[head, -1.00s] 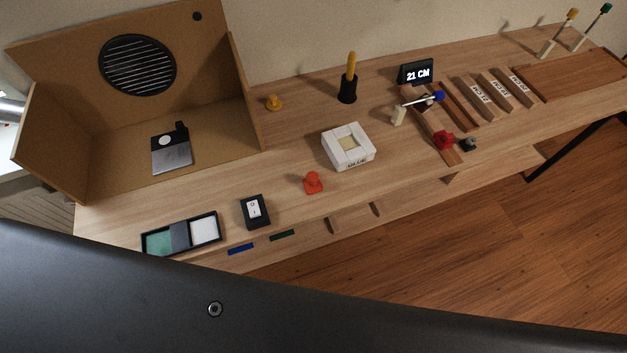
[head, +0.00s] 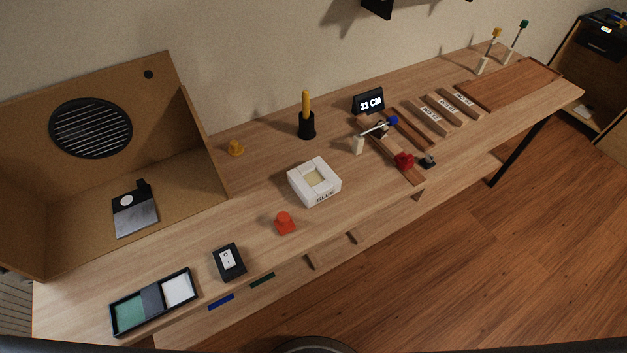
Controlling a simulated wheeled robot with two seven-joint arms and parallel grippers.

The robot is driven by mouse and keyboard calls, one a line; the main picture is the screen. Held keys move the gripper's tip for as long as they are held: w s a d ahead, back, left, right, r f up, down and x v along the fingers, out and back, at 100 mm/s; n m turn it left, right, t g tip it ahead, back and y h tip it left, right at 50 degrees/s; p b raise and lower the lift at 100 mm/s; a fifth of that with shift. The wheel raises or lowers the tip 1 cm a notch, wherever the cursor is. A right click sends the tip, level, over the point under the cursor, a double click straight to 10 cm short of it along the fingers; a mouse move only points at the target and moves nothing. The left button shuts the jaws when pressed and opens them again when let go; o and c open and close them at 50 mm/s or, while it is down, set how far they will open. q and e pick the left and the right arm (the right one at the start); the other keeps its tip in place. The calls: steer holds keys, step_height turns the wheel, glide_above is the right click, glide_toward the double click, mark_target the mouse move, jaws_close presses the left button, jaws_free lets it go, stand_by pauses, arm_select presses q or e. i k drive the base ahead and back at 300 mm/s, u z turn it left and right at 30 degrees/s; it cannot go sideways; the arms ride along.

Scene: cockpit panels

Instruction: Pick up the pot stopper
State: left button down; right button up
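No object is labelled as the pot stopper, and I cannot tell for certain which one it is. A red piece (head: 403,160) sits on a wooden rail on the right. A black holder (head: 307,125) with a yellow stick stands upright at the back. Neither of my grippers is in view.
A white glue block (head: 314,181), a black switch box (head: 229,262) and a divided tray (head: 152,304) stand on the table. An open-fronted box (head: 205,150) with a dark round grille is at left.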

mark_target(284, 225)
steer(key=z, duration=2.05)
steer(key=i, duration=2.25)
steer(key=u, duration=3.6)
